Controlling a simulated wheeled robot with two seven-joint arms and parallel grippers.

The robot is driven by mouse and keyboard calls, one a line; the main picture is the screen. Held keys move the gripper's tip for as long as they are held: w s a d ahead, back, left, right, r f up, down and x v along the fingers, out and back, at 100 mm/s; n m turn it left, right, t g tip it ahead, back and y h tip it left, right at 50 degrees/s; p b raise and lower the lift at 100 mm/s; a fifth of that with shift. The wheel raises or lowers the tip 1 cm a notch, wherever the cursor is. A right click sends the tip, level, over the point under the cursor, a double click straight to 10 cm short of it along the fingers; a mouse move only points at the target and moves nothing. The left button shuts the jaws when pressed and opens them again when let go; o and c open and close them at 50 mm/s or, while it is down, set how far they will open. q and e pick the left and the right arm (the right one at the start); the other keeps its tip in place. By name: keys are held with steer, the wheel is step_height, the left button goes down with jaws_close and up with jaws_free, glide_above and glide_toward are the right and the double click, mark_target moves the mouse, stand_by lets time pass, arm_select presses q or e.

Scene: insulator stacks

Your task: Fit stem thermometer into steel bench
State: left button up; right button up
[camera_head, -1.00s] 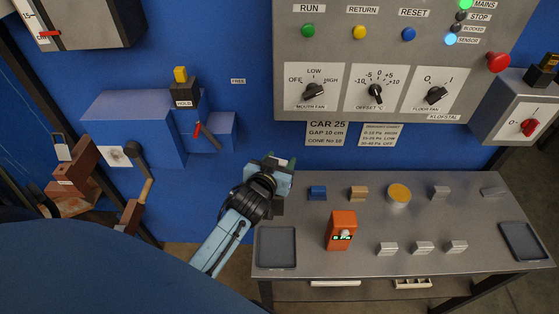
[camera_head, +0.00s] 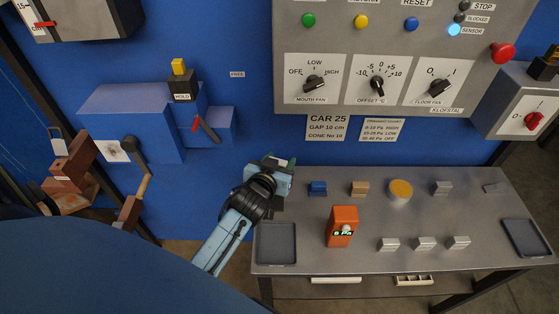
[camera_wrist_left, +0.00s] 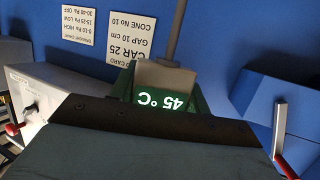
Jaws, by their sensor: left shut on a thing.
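The stem thermometer shows in the left wrist view as a grey housing (camera_wrist_left: 165,76) with a lit display reading 45 °C upside down and a thin grey stem. My left gripper (camera_head: 281,170) is shut on it, with green fingers on either side of the housing. In the head view the gripper is above the back left corner of the steel bench (camera_head: 455,215), against the blue wall. The thermometer is mostly hidden there by the gripper. The steel bench stands at the lower right. My right gripper is not in view.
The bench carries an orange meter (camera_head: 341,226), a blue block (camera_head: 317,188), a tan block (camera_head: 359,188), a gold-topped disc (camera_head: 400,191), several grey blocks and a dark left tray (camera_head: 277,243). A control panel (camera_head: 400,100) hangs above. Blue boxes (camera_head: 130,120) project at left.

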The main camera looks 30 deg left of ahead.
arm_select(q)
steer(key=shift+f+b, duration=2.45)
steer(key=shift+f, duration=1.05)
steer(key=o, duration=1.1)
steer(key=shift+s, duration=0.1)
steer(key=v, duration=1.3)
steer(key=shift+d+r+p, duration=0.1)
steer(key=shift+p, duration=0.25)
